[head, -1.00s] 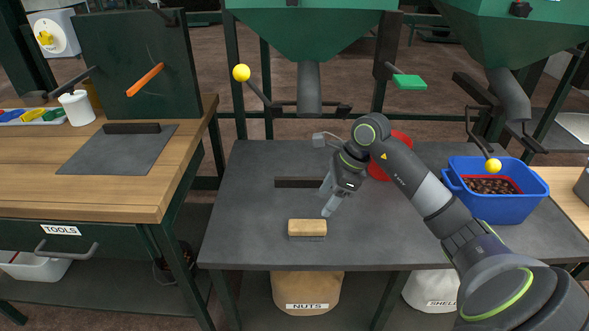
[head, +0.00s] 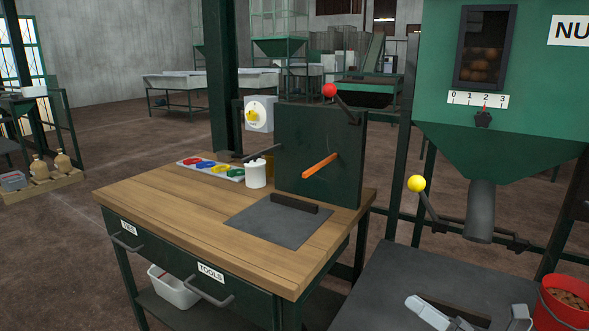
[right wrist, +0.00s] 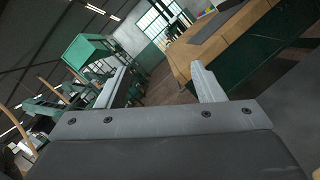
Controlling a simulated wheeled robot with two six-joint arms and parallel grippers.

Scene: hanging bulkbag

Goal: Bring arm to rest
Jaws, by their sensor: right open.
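My right gripper (head: 466,310) shows at the bottom edge of the head view, low over the dark metal table. Its pale fingers are spread apart with nothing between them. In the right wrist view the same open gripper (right wrist: 158,86) has its fingers far apart and empty, with the wooden bench and the hall beyond. The rest of the right arm is below the picture in the head view. My left gripper is not in view.
The dark table (head: 390,275) has a red bucket (head: 566,302) at its right. A wooden bench (head: 165,202) stands left, with a dark upright board (head: 322,150) and white cup (head: 256,173). A green hopper with spout (head: 481,212) and yellow-knobbed lever (head: 417,184) hangs above.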

